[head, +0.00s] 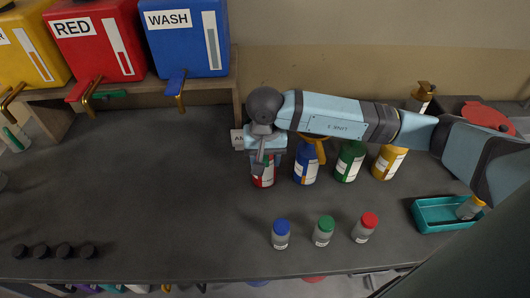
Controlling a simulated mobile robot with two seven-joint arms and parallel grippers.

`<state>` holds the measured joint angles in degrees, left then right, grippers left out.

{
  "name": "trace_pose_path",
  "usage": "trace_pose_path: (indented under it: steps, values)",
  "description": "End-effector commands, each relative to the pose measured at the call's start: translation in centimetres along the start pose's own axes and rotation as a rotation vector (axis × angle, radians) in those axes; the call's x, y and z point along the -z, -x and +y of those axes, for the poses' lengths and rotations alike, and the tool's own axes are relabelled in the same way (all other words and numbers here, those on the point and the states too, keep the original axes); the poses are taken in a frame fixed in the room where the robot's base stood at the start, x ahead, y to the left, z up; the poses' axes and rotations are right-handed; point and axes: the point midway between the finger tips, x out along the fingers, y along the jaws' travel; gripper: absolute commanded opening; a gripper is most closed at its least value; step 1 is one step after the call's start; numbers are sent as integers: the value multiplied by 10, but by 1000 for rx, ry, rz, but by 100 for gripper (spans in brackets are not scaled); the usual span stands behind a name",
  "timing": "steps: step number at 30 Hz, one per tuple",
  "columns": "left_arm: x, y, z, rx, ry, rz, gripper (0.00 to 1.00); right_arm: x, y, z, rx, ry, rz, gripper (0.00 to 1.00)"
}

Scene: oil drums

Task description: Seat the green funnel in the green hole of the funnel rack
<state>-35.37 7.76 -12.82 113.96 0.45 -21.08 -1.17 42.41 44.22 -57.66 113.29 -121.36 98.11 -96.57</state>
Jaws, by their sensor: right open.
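My right gripper (265,164) points down at the middle of the bench, open, just above or around the top of a red bottle with a white label (264,178). A small green patch shows between or behind its fingers; I cannot tell whether it is the green funnel. No funnel rack or green hole can be made out; my right arm covers much of the area behind the bottles. A yellow-orange funnel-like piece (315,146) shows at the blue bottle (305,168), partly under the arm. My left gripper is not in view.
Yellow, red (95,45) and blue (187,40) drums stand on a shelf at the back left. Green (349,163) and yellow (389,163) bottles stand right of the gripper. Several capped jars (322,232) stand in front. A teal tray (437,214) is at right. The left-centre bench is clear.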

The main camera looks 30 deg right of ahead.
Motion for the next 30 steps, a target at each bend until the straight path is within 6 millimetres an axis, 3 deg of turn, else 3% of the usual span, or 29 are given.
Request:
trace_pose_path:
  steps: [2,8,9,30]
  values:
    - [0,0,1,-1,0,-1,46,0,0,0,0,0,0,47]
    - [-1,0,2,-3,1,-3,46,0,0,0,0,0,0,3]
    - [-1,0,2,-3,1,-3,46,0,0,0,0,0,0,0]
    - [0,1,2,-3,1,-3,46,0,10,0,1,0,1,0]
